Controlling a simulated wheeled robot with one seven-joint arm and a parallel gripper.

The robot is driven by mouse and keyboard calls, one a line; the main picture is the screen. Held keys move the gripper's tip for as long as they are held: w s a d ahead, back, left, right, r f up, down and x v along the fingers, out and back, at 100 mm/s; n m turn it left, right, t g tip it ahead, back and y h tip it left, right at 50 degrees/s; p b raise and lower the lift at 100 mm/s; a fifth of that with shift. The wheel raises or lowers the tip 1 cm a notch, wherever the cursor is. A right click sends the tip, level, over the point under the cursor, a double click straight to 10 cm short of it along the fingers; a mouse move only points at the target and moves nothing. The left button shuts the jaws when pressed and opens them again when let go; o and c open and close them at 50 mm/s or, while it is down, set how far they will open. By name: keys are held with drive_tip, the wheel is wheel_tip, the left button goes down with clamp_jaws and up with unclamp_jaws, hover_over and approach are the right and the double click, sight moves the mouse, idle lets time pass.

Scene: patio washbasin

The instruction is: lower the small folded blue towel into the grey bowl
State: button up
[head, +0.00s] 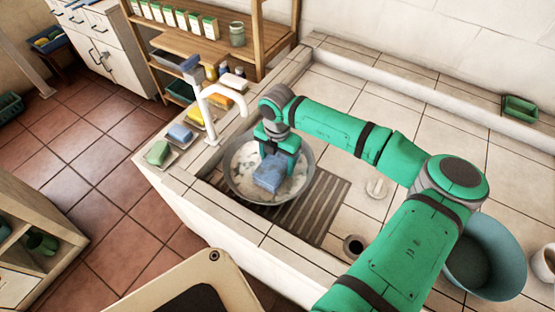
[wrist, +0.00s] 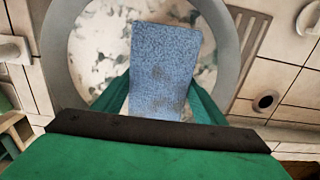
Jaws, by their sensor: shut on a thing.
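The small folded blue towel (head: 269,174) is in my gripper, over the grey bowl. In the wrist view the towel (wrist: 165,65) shows as a blue block with darker stains near its lower end. My gripper (head: 276,160) points down and is shut on the towel; its fingers (wrist: 166,108) are at the towel's sides. The grey bowl (head: 229,180) stands partly on the ribbed drainboard, and its rim (wrist: 57,50) circles the towel in the wrist view. White suds with dark patches fill the bowl. I cannot tell whether the towel touches them.
A white tap (head: 208,110) rises close behind the bowl. Sponges and a blue block (head: 180,133) lie along the basin's left ledge. A teal tub (head: 485,262) stands at the right. The ribbed drainboard (head: 318,208) and tiles around the drain (head: 354,245) are mostly clear.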

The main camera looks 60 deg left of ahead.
sight(278, 161)
drive_tip(key=shift+f, duration=1.9)
drive_tip(key=o, duration=1.1)
drive_tip(key=shift+o, duration=0.2)
wheel_tip(278, 161, up, 11)
drive_tip(key=shift+f, duration=0.15)
drive_tip(key=shift+w, duration=0.1)
